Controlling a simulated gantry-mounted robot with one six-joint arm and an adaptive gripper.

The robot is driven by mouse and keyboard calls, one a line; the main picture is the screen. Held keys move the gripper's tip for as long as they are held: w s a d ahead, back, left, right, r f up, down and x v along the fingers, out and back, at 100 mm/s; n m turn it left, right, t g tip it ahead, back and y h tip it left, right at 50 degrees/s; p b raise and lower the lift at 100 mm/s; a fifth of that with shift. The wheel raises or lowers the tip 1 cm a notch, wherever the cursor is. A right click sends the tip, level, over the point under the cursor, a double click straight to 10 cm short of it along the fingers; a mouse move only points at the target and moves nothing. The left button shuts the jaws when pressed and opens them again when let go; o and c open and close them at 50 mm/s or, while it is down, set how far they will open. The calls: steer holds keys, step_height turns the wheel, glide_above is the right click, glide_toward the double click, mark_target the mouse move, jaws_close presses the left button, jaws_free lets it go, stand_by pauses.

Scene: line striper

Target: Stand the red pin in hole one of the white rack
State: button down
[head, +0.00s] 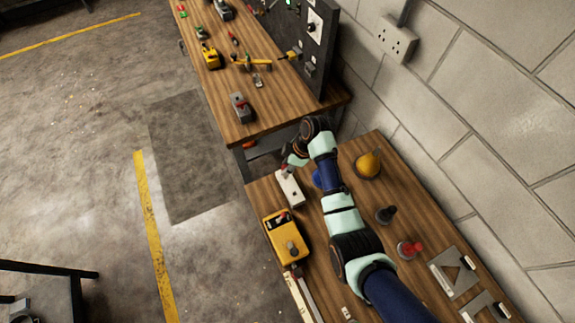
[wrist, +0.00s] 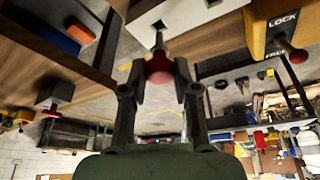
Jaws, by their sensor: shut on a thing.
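The white rack (head: 290,187) lies near the left edge of the near wooden bench, and it also shows at the top of the wrist view (wrist: 185,18). My gripper (head: 286,165) is over the rack's far end. In the wrist view my gripper (wrist: 160,85) is shut on the red pin (wrist: 158,68), with its round red head between the fingertips. The pin's dark shaft points at the rack and its tip meets a dark hole there. I cannot tell whether the tip is inside the hole or just above it.
A yellow box (head: 286,238) sits next to the rack's near end. A yellow dome (head: 368,164), a dark knobbed piece (head: 386,214) and a red knobbed piece (head: 410,248) stand to the right of my arm. A second bench (head: 262,115) stands beyond a gap.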

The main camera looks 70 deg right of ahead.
steer(key=shift+f+b, duration=1.35)
steer(key=shift+f, duration=0.75)
stand_by(0.6)
steer(key=shift+c, duration=2.3)
jaws_free()
steer(key=shift+r, duration=0.1)
steer(key=p+v, duration=0.7)
